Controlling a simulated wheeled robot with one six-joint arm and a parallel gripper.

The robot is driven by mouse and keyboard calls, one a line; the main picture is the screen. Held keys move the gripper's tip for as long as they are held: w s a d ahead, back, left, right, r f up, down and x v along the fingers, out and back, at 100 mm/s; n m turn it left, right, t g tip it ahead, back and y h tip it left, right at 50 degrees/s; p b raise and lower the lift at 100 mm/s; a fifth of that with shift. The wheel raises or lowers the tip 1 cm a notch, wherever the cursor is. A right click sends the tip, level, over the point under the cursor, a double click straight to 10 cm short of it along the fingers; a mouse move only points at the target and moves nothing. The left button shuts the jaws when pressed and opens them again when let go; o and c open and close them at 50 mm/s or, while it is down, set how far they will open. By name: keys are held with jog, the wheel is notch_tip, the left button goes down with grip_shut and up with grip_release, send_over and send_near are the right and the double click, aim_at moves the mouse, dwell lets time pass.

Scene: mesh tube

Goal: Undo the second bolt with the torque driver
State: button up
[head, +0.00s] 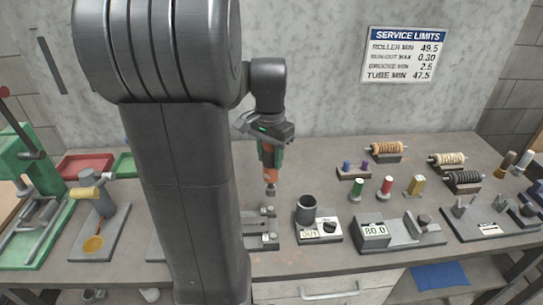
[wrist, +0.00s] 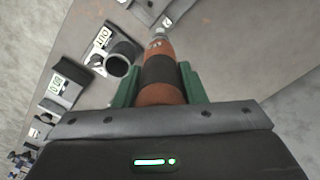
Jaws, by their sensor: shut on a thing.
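My gripper (head: 270,155) is shut on the torque driver (head: 270,175), which has an orange and dark body and a grey tip pointing down. In the wrist view the driver (wrist: 160,75) sits between the green fingers of my gripper (wrist: 160,88), its tip away from me. Below the driver tip in the head view is a grey fixture (head: 262,236) on the bench, partly hidden by my arm. The tip appears above the back of this fixture, apart from it. The bolts are too small or hidden to tell apart.
Small coloured spools (head: 386,188) and rollers stand behind. The bench (head: 310,180) is clear behind the cup.

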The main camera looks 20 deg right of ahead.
aim_at(270, 178)
jog(key=shift+f+b, duration=2.2)
jog(key=shift+f, duration=0.8)
jog(key=shift+p, duration=0.35)
jog(key=shift+f+b, duration=0.35)
jog(key=shift+f, duration=0.2)
jog(key=shift+s+a+f+p, duration=0.1)
jog(key=shift+s+p, duration=0.1)
jog(key=shift+p, duration=0.1)
grip_shut()
dwell(0.6)
